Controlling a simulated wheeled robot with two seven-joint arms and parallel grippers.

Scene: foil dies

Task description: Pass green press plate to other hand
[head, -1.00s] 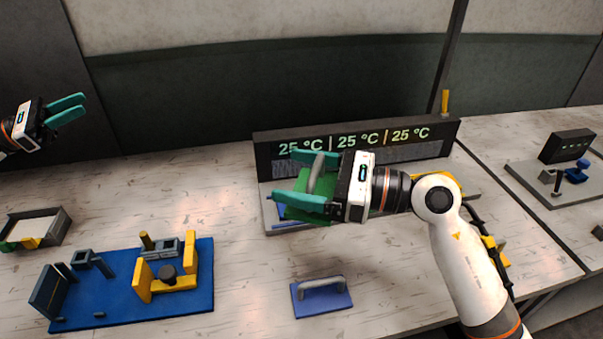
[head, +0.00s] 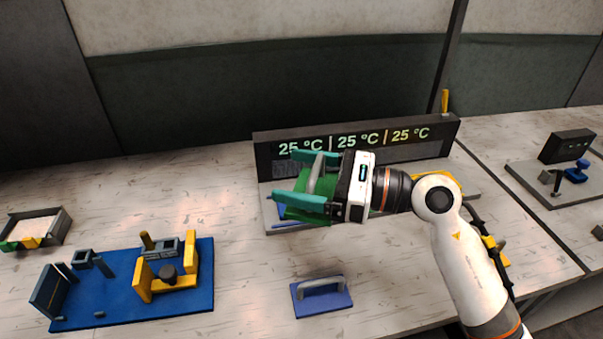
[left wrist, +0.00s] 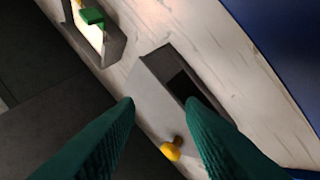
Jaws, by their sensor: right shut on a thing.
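The green press plate (head: 325,187) has a curved grey handle (head: 315,172) and is in my right gripper (head: 283,176). The teal fingers of that gripper point left, one on each side of the handle, and hide part of the plate. The plate is in front of the 25 °C display, over a grey base with blue parts. My left gripper (left wrist: 160,102) shows only in the left wrist view, with its two teal fingers apart and nothing between them. The left arm is out of the head view.
A blue plate with a grey handle (head: 322,301) lies at the front middle. A blue fixture board (head: 115,310) with yellow and grey parts is at the left front. A grey tray (head: 62,228) is at far left. The table between the board and the display is clear.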

